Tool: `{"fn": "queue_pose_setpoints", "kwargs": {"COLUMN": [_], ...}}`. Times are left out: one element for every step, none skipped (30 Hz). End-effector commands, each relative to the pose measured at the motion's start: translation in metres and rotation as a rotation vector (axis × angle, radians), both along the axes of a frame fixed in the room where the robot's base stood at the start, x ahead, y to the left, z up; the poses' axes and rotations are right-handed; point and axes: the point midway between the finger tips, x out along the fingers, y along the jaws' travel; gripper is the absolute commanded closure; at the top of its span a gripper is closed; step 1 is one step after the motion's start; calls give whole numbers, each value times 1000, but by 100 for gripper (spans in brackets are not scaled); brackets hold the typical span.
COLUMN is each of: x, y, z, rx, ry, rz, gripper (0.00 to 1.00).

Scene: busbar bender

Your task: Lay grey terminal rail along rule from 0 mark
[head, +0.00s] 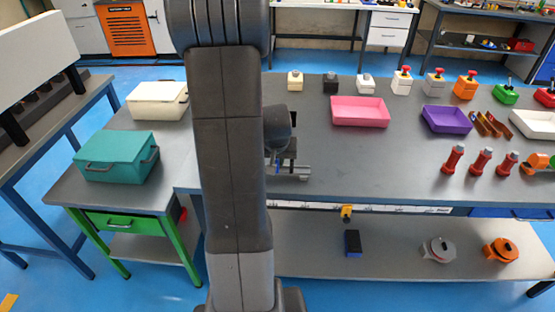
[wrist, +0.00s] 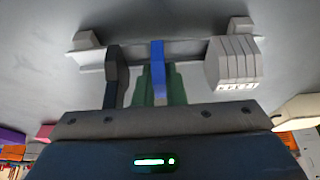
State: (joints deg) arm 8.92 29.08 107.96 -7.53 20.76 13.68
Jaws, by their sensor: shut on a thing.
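The grey terminal rail (wrist: 190,46) runs across the wrist view, with a block of pale grey terminals (wrist: 232,63) on its right part. A blue piece (wrist: 157,68), a green piece (wrist: 143,90) and a dark upright piece (wrist: 113,70) show at its middle and left. My gripper (wrist: 155,62) is shut on the rail. In the head view the rail (head: 292,177) shows just right of my arm, over the left part of the grey bench. My arm hides part of it and most of the gripper. The pale rule (head: 390,209) lies along the bench's front edge; its left part and 0 mark are not clear.
A pink tray (head: 360,112) and purple tray (head: 446,119) stand behind, with several push-button boxes beyond. A teal box (head: 117,157) and cream box (head: 157,100) are at left. The bench middle is clear.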

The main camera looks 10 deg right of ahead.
Motion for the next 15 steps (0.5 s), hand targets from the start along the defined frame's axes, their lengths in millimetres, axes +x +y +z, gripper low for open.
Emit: {"fn": "queue_pose_setpoints", "kwargs": {"x": [0, 0, 0, 0, 0, 0, 0, 0, 0, 0, 0, 0, 0, 0, 0], "y": [0, 0, 0, 0, 0, 0, 0, 0, 0, 0, 0, 0, 0, 0, 0], "z": [-3, -4, -3, -2, -2, -2, -2, -2, -2, -2, -2, -2, -2, -2, -1], "rx": [0, 0, 0, 0, 0, 0, 0, 0, 0, 0, 0, 0, 0, 0, 0], "ry": [-1, -1, 0, 0, 0, 0, 0, 0, 0, 0, 0, 0, 0, 0, 0], "rz": [0, 0, 0, 0, 0, 0, 0, 0, 0, 0, 0, 0, 0, 0, 0], "gripper": [100, 100, 84, 78, 72, 68, 68, 68, 68, 68, 68, 68, 68, 68, 68]}}
